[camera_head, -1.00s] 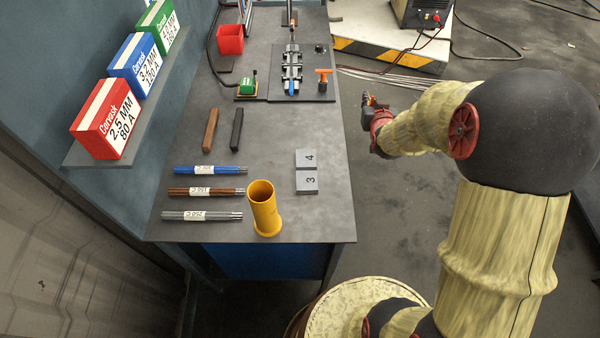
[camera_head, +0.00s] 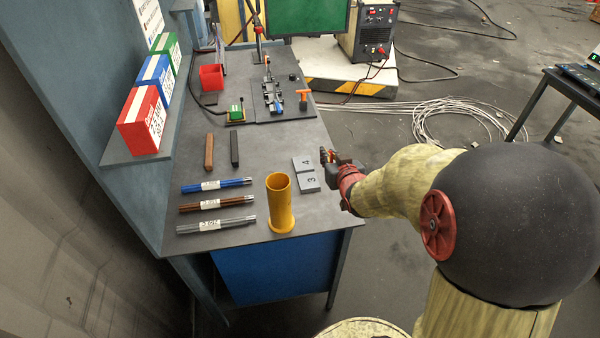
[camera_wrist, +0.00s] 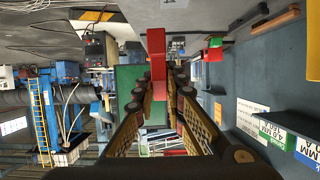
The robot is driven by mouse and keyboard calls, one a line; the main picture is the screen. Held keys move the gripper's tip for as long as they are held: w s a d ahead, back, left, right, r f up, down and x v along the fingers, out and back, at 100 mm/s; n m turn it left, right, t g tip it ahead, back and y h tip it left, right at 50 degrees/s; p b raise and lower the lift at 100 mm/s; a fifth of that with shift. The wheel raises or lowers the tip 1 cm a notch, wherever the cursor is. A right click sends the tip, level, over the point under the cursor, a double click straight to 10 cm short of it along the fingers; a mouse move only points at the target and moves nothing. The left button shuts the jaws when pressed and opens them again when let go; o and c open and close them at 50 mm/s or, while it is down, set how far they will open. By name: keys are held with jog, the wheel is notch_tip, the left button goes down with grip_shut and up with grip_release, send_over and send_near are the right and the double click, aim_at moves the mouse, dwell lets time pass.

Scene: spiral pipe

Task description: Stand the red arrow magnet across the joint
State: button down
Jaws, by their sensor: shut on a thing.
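My gripper (camera_head: 328,157) is at the bench's right edge, beside the grey plates, in the head view. In the wrist view its two fingers (camera_wrist: 158,90) are closed about a red bar, which I take to be the red arrow magnet (camera_wrist: 156,62); its arrow shape cannot be made out. In the head view the held piece is too small to tell. The dark clamp fixture (camera_head: 269,88) stands at the bench's far end, well away from the gripper, with a blue part (camera_head: 278,106) at its near end. The joint itself is too small to see.
On the bench (camera_head: 250,165) are a yellow tube (camera_head: 280,203), grey plates 3 and 4 (camera_head: 308,180), rod bundles (camera_head: 217,205), a red bin (camera_head: 211,77) and an orange-handled tool (camera_head: 304,97). Boxes (camera_head: 145,122) line the left shelf. The bench's middle is mostly clear.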

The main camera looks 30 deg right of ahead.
jog(key=shift+w+a+f+b, duration=0.15)
jog(key=shift+w+f+b, duration=1.15)
jog(key=shift+w+f, duration=1.95)
jog(key=shift+w+a+f+b, duration=0.15)
jog(key=shift+w+f+b, duration=1.1)
jog(key=shift+w+f, duration=1.95)
jog(key=shift+w+r, duration=0.1)
jog(key=shift+r, duration=0.05)
jog(key=shift+f+b, duration=0.4)
jog(key=shift+b, duration=0.05)
jog(key=shift+f, duration=0.1)
jog(key=c, duration=1.8)
grip_release()
jog(key=shift+c, duration=0.2)
